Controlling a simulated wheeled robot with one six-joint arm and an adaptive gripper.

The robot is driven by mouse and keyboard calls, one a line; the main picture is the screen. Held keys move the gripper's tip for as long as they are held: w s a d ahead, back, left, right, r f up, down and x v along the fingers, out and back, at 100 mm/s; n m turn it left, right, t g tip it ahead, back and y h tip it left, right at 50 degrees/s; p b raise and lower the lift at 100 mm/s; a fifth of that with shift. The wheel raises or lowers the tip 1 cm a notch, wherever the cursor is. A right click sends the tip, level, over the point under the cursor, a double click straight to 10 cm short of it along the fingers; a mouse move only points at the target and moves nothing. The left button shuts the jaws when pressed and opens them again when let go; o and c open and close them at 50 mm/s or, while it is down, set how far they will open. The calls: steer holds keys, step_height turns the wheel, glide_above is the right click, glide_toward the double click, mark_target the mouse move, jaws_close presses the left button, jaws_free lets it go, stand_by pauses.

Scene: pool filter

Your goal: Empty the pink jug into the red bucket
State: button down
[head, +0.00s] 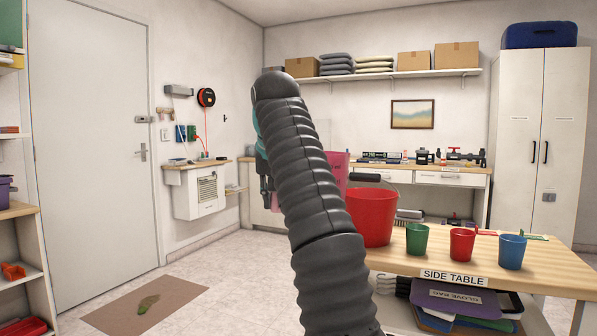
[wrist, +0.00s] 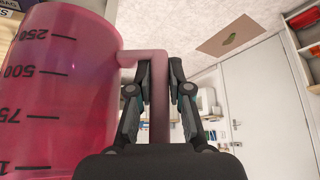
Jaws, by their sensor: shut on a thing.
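The pink jug (head: 339,168) shows in the head view as a strip right of my dark arm, which hides most of it. It also fills the left of the wrist view (wrist: 55,95), with volume marks on its see-through wall. That view is upside down, and the jug looks roughly upright. My gripper (wrist: 159,72) is shut on the jug's handle (wrist: 159,115); in the head view my arm mostly hides it. The red bucket (head: 372,217) stands on the side table, just right of the jug in the picture. I cannot see inside either.
The side table (head: 545,262) also carries green (head: 417,239), red (head: 462,244) and blue (head: 511,251) cups right of the bucket. A counter (head: 450,178) with pipe fittings runs along the back wall. A brown mat (head: 180,295) lies on open floor at left.

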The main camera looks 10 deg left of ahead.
steer(key=shift+s+d+r, duration=0.25)
steer(key=shift+s+r, duration=0.05)
steer(key=shift+r, duration=0.1)
steer(key=shift+s+d+r+m, duration=0.3)
steer(key=shift+s+d+r, duration=0.15)
steer(key=shift+s+r, duration=0.05)
steer(key=shift+s+d, duration=0.15)
steer(key=shift+s, duration=0.05)
